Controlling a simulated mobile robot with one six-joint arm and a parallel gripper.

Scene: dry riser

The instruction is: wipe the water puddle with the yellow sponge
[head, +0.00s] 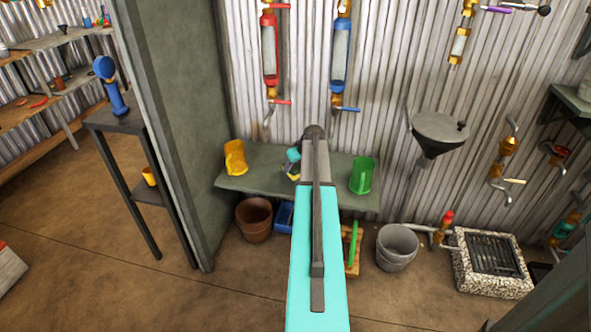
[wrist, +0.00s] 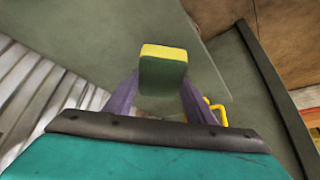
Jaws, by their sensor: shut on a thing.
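The sponge (wrist: 163,66) has a yellow layer and a dark green layer. In the wrist view it sits between the two purple fingers of my gripper (wrist: 160,88), which is shut on it. Behind it is the grey-green top of a low bench (head: 325,190). In the head view my arm hides most of the gripper, which is over the middle of this bench. I cannot make out the water puddle in either view; my arm covers part of the bench top. Whether the sponge touches the bench I cannot tell.
A yellow jug (head: 235,157) stands left on the bench, and a green jug (head: 362,175) stands right. Below are a brown pot (head: 254,219), a blue crate (head: 284,216) and a grey bucket (head: 397,247). A green partition (head: 170,130) rises at left; a corrugated wall is behind.

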